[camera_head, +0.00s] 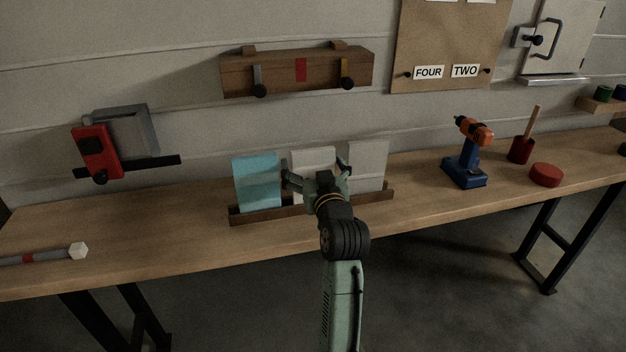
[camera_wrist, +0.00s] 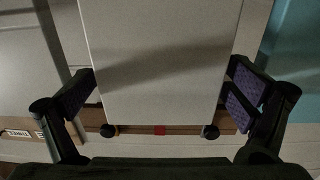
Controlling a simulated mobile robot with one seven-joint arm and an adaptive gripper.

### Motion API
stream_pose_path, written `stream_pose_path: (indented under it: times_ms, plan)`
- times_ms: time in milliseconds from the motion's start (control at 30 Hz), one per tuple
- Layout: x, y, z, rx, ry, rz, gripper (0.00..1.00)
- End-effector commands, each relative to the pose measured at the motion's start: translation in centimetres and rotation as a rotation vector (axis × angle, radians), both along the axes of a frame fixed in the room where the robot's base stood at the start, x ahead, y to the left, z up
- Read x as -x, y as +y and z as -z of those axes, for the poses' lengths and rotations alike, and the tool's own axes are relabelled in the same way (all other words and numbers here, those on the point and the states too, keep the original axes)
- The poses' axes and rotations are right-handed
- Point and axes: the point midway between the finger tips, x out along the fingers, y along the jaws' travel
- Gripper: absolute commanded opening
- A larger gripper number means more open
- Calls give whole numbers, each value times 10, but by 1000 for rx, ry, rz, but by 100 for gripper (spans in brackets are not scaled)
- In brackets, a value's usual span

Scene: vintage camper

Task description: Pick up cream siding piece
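A low wooden rack (camera_head: 375,198) on the workbench holds three upright panels. The left one is teal (camera_head: 257,182), the middle one off-white (camera_head: 313,160) and the right one pale grey-white (camera_head: 368,165). The off-white middle panel looks like the cream siding piece, though the dim light makes the two pale tones hard to separate. My gripper (camera_head: 315,170) is at the middle panel, with its fingers spread. In the wrist view, this panel (camera_wrist: 160,65) lies between the two finger pads, close to both edges. I cannot tell whether the pads touch it. Its lower part is hidden behind my gripper in the head view.
The workbench (camera_head: 130,230) has a white-tipped rod (camera_head: 78,251) at left. A drill (camera_head: 468,155), a dark red cup with a handle (camera_head: 521,150) and a red disc (camera_head: 546,175) stand at right. A wooden wall rack (camera_head: 300,75) hangs above. The teal panel (camera_wrist: 295,50) stands close beside my fingers.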

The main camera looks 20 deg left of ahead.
Motion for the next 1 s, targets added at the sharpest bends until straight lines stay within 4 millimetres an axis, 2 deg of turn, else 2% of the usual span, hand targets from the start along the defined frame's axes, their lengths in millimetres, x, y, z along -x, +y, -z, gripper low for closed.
stream_pose_path:
  times_ms: [67, 633, 1000]
  plan:
    - [0, 0, 0, 0, 0, 0, 89]
    - [0, 0, 0, 0, 0, 0, 52]
    - [-1, 1, -7, -1, -2, 0, 52]
